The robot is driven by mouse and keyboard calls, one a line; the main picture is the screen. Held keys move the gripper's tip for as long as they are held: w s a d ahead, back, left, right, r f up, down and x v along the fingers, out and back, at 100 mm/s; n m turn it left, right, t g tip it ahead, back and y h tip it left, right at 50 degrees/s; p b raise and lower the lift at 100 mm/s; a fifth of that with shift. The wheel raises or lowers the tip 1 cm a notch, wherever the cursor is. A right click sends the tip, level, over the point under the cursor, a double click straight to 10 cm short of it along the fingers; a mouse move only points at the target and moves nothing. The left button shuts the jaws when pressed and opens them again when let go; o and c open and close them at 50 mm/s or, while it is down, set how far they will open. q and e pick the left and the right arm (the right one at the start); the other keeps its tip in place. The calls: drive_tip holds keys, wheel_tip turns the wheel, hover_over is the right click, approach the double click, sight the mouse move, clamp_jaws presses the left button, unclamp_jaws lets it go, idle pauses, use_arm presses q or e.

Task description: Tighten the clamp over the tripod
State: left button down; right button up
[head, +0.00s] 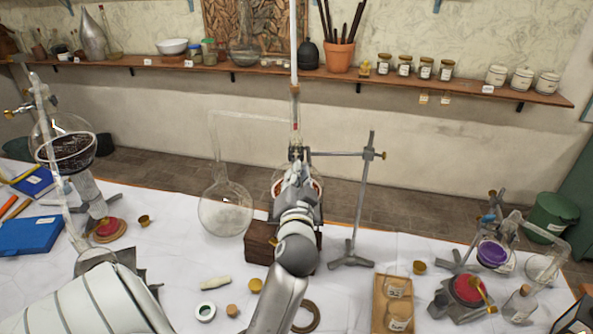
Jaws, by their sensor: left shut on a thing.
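A metal stand (361,205) with a splayed base rises right of centre. A horizontal rod (335,154) runs left from its upper part to a small dark clamp (295,151). The clamp is around or beside a tall thin glass tube (294,60); I cannot tell which. My left gripper (298,168) reaches up from below and is shut at the clamp, covering part of it. A round glass vessel (281,180) is mostly hidden behind my gripper. A tripod under it cannot be made out behind my arm. My right gripper is out of view.
A round flask of pale powder (226,212) stands close left of my arm, beside a dark wooden block (260,240). A wooden tray with jars (378,318) is at right. Small items lie in front. More glassware crowds both table sides.

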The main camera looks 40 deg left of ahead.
use_arm(q)
drive_tip(key=shift+w+f+m+p, duration=0.1)
drive_tip(key=shift+m+p, duration=1.65)
drive_tip(key=shift+m, duration=3.35)
drive_tip(key=c, duration=1.5)
unclamp_jaws()
drive_tip(key=shift+f, duration=0.1)
